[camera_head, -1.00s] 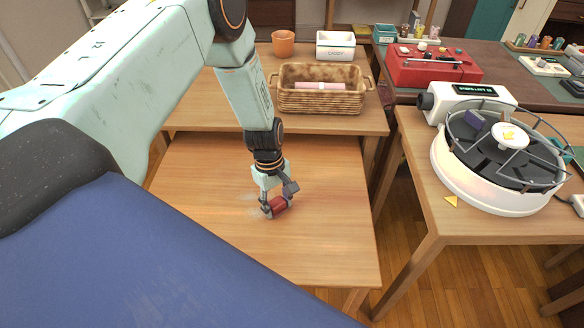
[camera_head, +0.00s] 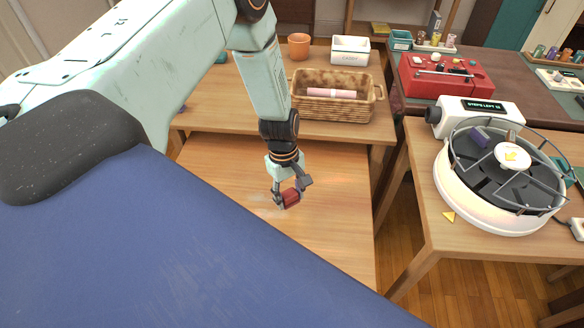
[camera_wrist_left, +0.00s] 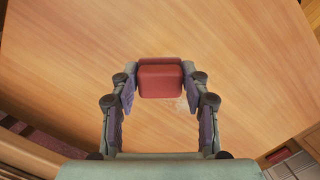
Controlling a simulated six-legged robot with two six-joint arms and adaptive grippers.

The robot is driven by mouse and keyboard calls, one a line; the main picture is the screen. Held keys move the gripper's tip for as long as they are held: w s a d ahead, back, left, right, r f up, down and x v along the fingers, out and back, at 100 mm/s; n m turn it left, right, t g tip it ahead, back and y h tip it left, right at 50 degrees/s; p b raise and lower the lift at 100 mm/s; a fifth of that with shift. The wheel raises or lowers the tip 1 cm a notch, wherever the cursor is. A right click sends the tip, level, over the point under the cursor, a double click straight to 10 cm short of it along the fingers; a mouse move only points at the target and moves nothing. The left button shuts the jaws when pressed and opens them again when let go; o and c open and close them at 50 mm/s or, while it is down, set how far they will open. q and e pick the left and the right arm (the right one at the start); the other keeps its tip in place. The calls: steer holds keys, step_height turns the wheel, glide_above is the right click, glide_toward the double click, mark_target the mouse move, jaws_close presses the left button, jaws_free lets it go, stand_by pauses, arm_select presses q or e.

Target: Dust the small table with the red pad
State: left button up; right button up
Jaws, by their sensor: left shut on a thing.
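My left gripper (camera_head: 291,192) is shut on the red pad (camera_head: 290,199), with a finger at each side of it. In the left wrist view the pad (camera_wrist_left: 160,79) sits between the two fingertips (camera_wrist_left: 160,92). The gripper points down over the middle of the small wooden table (camera_head: 335,225). I cannot tell whether the pad touches the tabletop. A faint pale patch marks the wood just left of the pad in the head view; a pale smudge (camera_wrist_left: 183,104) shows beside the pad in the left wrist view. My right gripper is out of view.
Behind is a higher wooden surface with a wicker basket (camera_head: 333,110), an orange pot (camera_head: 299,46) and a white box (camera_head: 350,50). To the right, past a floor gap, a table (camera_head: 455,262) bears a round white machine (camera_head: 490,212). The small table's top around the pad is otherwise clear.

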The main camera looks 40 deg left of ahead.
arm_select(q)
steer(key=shift+r+p, duration=0.9)
steer(key=shift+r, duration=0.25)
